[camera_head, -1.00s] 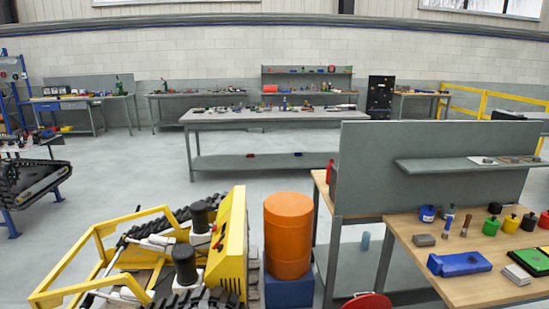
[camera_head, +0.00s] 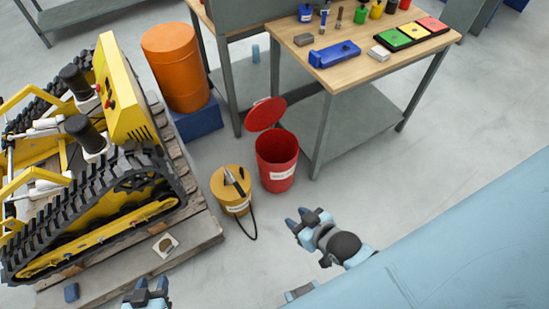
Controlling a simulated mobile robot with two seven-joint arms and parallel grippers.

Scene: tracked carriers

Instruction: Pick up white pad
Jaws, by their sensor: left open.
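A white square pad (camera_head: 170,240) with a brown stain lies on the wooden pallet beside the yellow tracked carrier (camera_head: 88,205). A smaller whitish block (camera_head: 379,53) lies on the workbench; I cannot tell whether it is a pad. My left gripper (camera_head: 147,290) is at the bottom edge, open and empty, below the stained pad in the picture and apart from it. My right gripper (camera_head: 297,219) is right of the pad, over the floor near the red bin. Its fingers look apart with nothing between them.
A red bin (camera_head: 277,168) with its lid raised and a yellow canister (camera_head: 232,196) with a black hose stand between the pallet and the workbench (camera_head: 345,75). An orange drum (camera_head: 178,72) stands on a blue base behind.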

